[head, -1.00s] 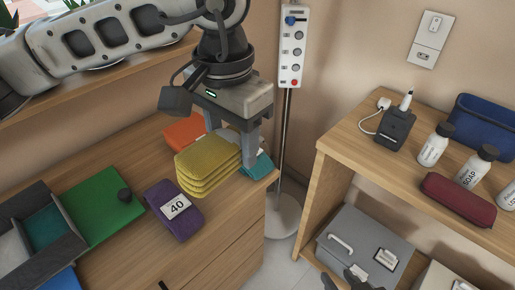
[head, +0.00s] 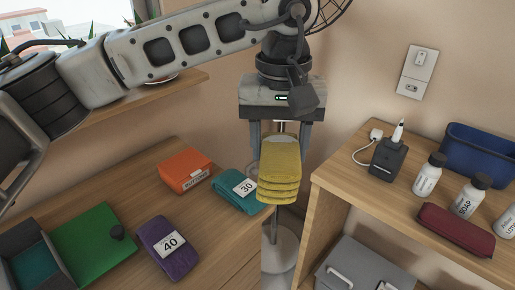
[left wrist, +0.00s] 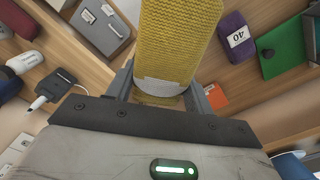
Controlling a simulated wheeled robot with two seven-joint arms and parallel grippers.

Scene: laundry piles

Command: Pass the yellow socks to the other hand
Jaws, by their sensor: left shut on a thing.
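The yellow socks (head: 280,168) are a folded, layered bundle with a pale band, held up in the air between the dresser and the shelf. My left gripper (head: 280,140) is shut on them from above, with a finger on each side. In the left wrist view the yellow socks (left wrist: 176,45) stretch away from the left gripper (left wrist: 163,95), and the pale band lies between the fingers. My right gripper does not show in the head view.
The wooden dresser (head: 110,190) holds an orange box (head: 184,171), a teal bundle (head: 238,190) marked 30, a purple bundle (head: 167,250) marked 40 and a green folder (head: 85,245). The right shelf (head: 345,180) holds bottles (head: 430,174), a red case (head: 456,230) and a blue bin (head: 480,152).

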